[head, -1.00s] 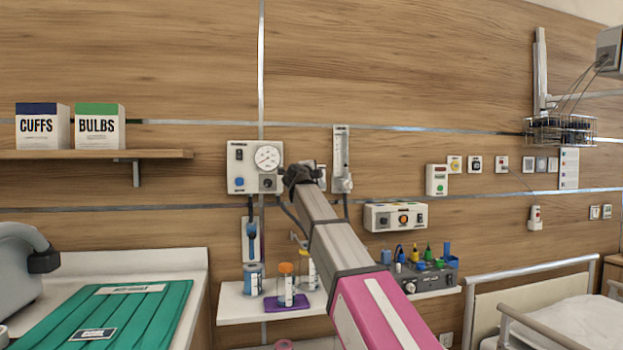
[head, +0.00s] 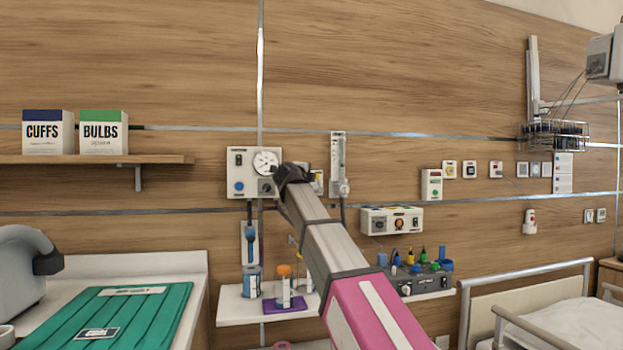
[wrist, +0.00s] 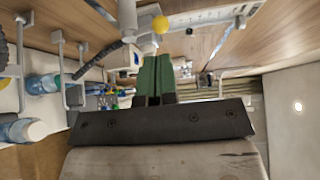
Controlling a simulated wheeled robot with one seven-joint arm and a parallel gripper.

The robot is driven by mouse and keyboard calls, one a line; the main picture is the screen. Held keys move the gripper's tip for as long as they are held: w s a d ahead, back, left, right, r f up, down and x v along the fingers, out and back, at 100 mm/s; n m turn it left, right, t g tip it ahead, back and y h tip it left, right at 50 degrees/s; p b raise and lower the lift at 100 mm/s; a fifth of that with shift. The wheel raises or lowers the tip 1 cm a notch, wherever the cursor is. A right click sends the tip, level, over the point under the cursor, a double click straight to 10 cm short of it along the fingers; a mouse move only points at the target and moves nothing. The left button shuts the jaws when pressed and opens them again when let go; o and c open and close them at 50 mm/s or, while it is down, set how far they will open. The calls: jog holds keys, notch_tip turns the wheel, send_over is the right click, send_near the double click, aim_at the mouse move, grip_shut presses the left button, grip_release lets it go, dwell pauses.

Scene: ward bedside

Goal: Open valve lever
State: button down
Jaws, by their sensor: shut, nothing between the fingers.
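My gripper shows in the wrist view as two dark green fingers (wrist: 152,78) pressed together, with nothing held. A small yellow ball (wrist: 160,24) on a pale fitting shows just beyond the fingertips, apart from them in the picture. I cannot tell for sure whether it belongs to the valve lever. In the head view my arm's dark end is in front of the wall, right beside the white gauge panel (head: 238,160), and it hides my fingers. The panel carries a round dial (head: 265,161), a blue button and a dark knob. No lever can be clearly made out there.
A flowmeter (head: 338,165) hangs right of my arm's end, and a control box (head: 391,220) sits lower right. Below is a white shelf (head: 228,307) with bottles and a dark rack unit (head: 425,283). A bed (head: 560,320) stands at the right.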

jog(key=v, duration=0.7)
jog(key=shift+s, duration=0.25)
jog(key=shift+a+f, duration=0.1)
